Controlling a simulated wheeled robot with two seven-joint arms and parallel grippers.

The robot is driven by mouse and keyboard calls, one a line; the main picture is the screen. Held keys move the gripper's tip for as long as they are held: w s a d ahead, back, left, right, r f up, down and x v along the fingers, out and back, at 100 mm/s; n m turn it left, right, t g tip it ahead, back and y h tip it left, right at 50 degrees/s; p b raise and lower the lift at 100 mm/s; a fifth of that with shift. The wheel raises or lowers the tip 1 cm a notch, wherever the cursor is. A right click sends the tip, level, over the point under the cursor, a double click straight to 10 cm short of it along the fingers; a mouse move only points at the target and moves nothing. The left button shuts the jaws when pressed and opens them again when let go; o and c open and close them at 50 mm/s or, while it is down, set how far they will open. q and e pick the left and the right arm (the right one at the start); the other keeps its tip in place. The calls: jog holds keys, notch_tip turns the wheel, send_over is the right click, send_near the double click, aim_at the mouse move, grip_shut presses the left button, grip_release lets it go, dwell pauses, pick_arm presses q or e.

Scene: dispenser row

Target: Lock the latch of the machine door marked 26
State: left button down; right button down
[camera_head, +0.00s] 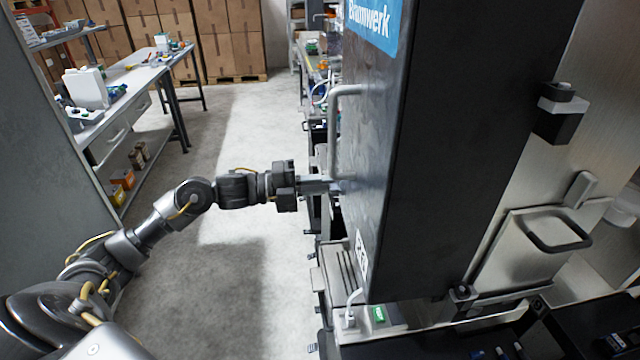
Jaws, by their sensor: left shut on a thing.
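The dark machine door (455,110) fills the centre right, seen at a steep angle. Its front face carries a tall grey bar handle (333,130) and a white label (361,254) whose number is hard to read. I cannot tell the latch's position. My right gripper is out of view.
A row of equipment runs behind the door. A workbench (125,85) stands at the left and stacked cartons (228,40) at the back. The floor (235,140) between is clear.

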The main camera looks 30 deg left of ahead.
pick_arm(q)
jog(key=c, duration=1.5)
grip_release()
jog(key=shift+o, duration=0.2)
jog(key=shift+a+f, duration=0.1)
jog(key=b+v, duration=0.4)
jog(key=v, duration=0.6)
jog(key=shift+s+a+b, duration=0.25)
jog(key=shift+b, duration=0.15)
